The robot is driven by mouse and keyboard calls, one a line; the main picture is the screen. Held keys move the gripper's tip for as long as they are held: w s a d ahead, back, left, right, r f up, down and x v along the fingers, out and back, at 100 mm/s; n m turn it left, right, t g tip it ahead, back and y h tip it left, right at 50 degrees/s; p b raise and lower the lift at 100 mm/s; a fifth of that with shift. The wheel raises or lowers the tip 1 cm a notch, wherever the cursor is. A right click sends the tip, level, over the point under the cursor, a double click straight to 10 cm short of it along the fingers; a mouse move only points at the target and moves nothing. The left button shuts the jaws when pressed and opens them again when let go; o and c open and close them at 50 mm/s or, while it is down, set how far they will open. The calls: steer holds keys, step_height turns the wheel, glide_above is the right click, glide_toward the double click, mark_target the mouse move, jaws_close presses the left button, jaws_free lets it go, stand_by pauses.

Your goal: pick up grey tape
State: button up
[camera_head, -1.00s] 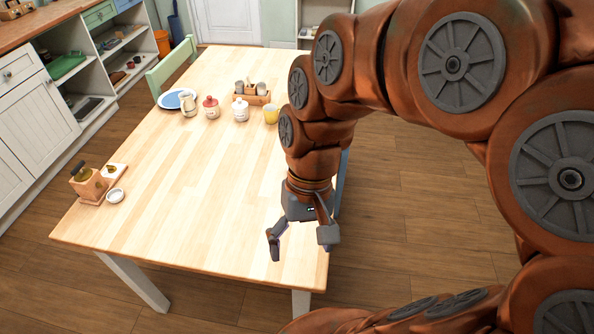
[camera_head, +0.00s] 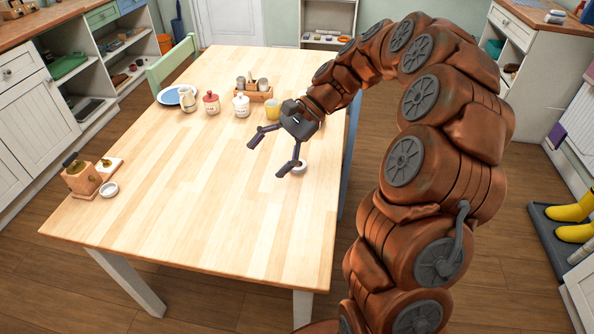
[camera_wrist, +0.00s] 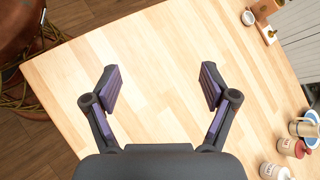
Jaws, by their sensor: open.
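A small pale round thing (camera_head: 301,166), perhaps the roll of tape, sits on the wooden table (camera_head: 200,180) near its right edge in the head view. One finger of my gripper (camera_head: 268,158) partly covers it, so I cannot tell for sure what it is. My gripper is open and empty above the table. In the wrist view my gripper (camera_wrist: 160,80) has both fingers spread over bare wood, with no tape between them.
A plate (camera_head: 177,96), jars (camera_head: 211,103), a yellow cup (camera_head: 271,107) and a wooden caddy (camera_head: 255,94) stand at the back. A wooden holder (camera_head: 82,180) and a small white bowl (camera_head: 109,189) are at the left. The table's middle is clear.

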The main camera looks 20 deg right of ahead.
steer(key=w+d+f+m+t+y+b, duration=0.2)
steer(key=w+d+f+m, duration=0.4)
steer(key=d, duration=0.3)
steer(key=m+t+b, duration=0.2)
steer(key=m+t, duration=0.2)
glide_toward(304, 163)
steer(key=shift+x, duration=1.1)
steer(key=shift+a+f, duration=0.1)
steer(key=shift+a, duration=0.1)
steer(key=shift+x, duration=3.7)
steer(key=shift+c, duration=0.2)
steer(key=c, duration=1.2)
steer(key=shift+r, duration=0.25)
